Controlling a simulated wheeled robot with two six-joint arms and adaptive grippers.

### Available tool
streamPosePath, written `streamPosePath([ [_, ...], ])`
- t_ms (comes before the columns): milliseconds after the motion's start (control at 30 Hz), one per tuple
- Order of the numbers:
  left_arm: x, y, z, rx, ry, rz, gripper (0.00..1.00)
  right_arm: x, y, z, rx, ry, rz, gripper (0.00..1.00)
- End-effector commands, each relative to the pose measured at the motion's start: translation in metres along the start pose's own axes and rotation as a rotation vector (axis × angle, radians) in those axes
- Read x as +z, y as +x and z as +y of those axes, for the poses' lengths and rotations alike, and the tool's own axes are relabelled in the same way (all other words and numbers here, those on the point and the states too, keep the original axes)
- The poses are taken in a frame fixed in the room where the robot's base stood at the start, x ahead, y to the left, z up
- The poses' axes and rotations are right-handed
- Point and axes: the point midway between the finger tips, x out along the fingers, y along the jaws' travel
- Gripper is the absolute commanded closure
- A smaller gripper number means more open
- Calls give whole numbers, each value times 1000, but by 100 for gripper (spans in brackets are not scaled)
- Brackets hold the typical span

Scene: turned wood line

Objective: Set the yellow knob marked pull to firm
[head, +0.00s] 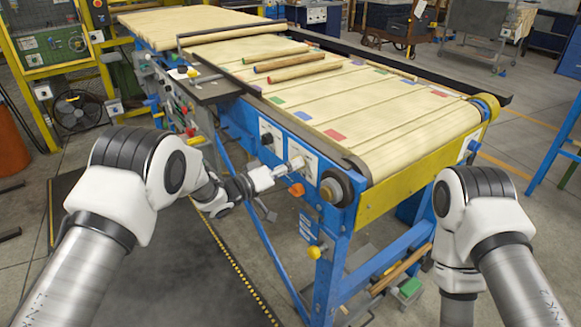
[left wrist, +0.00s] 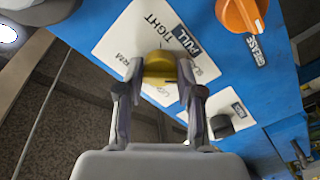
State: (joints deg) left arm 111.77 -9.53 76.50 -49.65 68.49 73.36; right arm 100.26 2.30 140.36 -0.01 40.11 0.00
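The yellow knob (left wrist: 160,70) sits on a white plate (left wrist: 128,40) on the blue frame, beside a black "PULL" label. "TIGHT" and "FIRM" show on the plate, with other words partly covered. My left gripper (left wrist: 160,82) has one finger on each side of the knob and appears closed on it. I cannot make out where the knob points. In the head view my left gripper (head: 289,167) reaches the front of the conveyor and hides this knob. My right arm is at the right, its gripper out of view.
An orange knob (left wrist: 240,14) marked "GREASE" and a dark knob (left wrist: 221,125) are close by. Another yellow knob (head: 314,252) is lower on the frame. Turned sticks (head: 290,62) lie on the conveyor belt (head: 390,120).

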Motion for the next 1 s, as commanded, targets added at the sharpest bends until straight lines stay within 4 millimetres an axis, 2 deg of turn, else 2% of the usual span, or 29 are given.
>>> streamPosePath([
  [367, 1, 0, -2, -3, 16, -1, 98, 0, 2, 0, 0, 0, 0, 60],
  [567, 2, 0, -2, -4, 86, -1, 98, 0, 6, 0, 0, 0, 0, 60],
  [1000, 4, 0, -5, -3, 440, -3, 98, 0, 27, 0, 0, 0, 0, 60],
])
